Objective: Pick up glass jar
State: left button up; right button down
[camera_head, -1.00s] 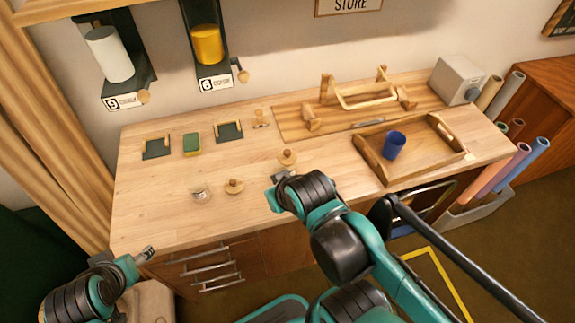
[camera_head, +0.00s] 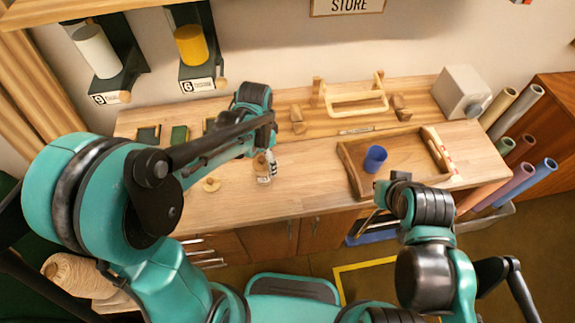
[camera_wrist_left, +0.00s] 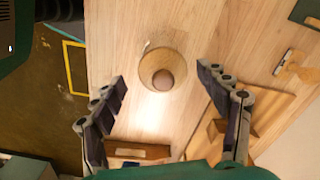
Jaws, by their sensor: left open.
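My left gripper (camera_head: 267,167) points down over the worktop. In the left wrist view its fingers (camera_wrist_left: 161,76) are spread open and empty. A round wooden lid with a ball knob (camera_wrist_left: 163,70) lies between and beyond them, apparently untouched. It also shows beside the fingertips in the head view. Another knobbed wooden lid (camera_head: 211,185) is to the left. My right gripper (camera_head: 397,178) is near the front edge; its jaws are unclear.
A wooden tray (camera_head: 350,178) with a blue cup (camera_head: 375,158) stands at the right. Behind are a wooden frame (camera_head: 357,103) on a board and a grey box (camera_head: 461,92). Green pads are at the back left. The worktop between lids and tray is clear.

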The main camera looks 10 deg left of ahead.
pick_arm(q)
jog(key=f+b, duration=0.1)
jog(key=f, duration=0.3)
jog(key=f+b, duration=0.1)
jog(key=f, duration=0.2)
jog(key=shift+w+a+f+b, duration=0.1)
jog(key=shift+a+f+b, duration=0.1)
jog(key=shift+f+b, duration=0.15)
jog(key=c, duration=1.4)
